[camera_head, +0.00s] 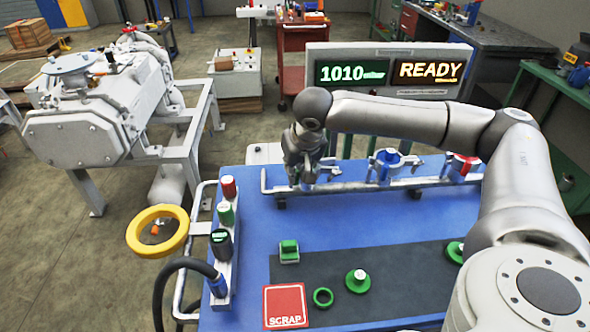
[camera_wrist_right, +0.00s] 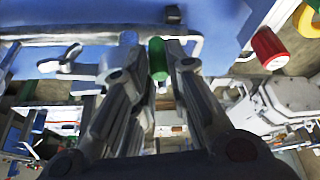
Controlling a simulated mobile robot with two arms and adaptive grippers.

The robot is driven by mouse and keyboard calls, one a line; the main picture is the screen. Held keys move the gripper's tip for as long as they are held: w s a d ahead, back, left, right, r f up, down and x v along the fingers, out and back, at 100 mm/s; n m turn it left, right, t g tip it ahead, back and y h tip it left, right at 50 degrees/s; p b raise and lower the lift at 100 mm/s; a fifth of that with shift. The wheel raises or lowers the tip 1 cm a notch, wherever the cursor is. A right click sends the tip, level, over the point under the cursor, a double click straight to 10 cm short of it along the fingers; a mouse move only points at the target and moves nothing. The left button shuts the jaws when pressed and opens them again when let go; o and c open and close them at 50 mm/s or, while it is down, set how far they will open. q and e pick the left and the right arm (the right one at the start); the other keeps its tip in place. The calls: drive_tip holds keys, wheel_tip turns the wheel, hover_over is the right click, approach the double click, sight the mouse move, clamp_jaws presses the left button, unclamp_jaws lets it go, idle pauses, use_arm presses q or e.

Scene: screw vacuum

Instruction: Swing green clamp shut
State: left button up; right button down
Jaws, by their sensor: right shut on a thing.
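My right gripper (camera_head: 305,172) is at the left end of the metal pipe (camera_head: 345,188) along the back of the blue table. In the right wrist view its two fingers (camera_wrist_right: 152,75) close on the green clamp (camera_wrist_right: 158,58), which shows as a short green cylinder. In the head view the gripper hides the green clamp. How far the clamp has swung cannot be told. My left gripper is not in view.
A blue clamp (camera_head: 387,160) and a red clamp (camera_head: 463,165) sit further right on the pipe. Green parts, including a ring (camera_head: 323,297), lie near the red SCRAP square (camera_head: 285,306). A post with buttons (camera_head: 226,230) stands at the table's left edge. The display (camera_head: 388,72) reads 1010 and READY.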

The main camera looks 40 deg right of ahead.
drive_tip(key=shift+r, duration=0.1)
drive_tip(key=c, duration=1.4)
unclamp_jaws()
drive_tip(key=shift+a, duration=0.1)
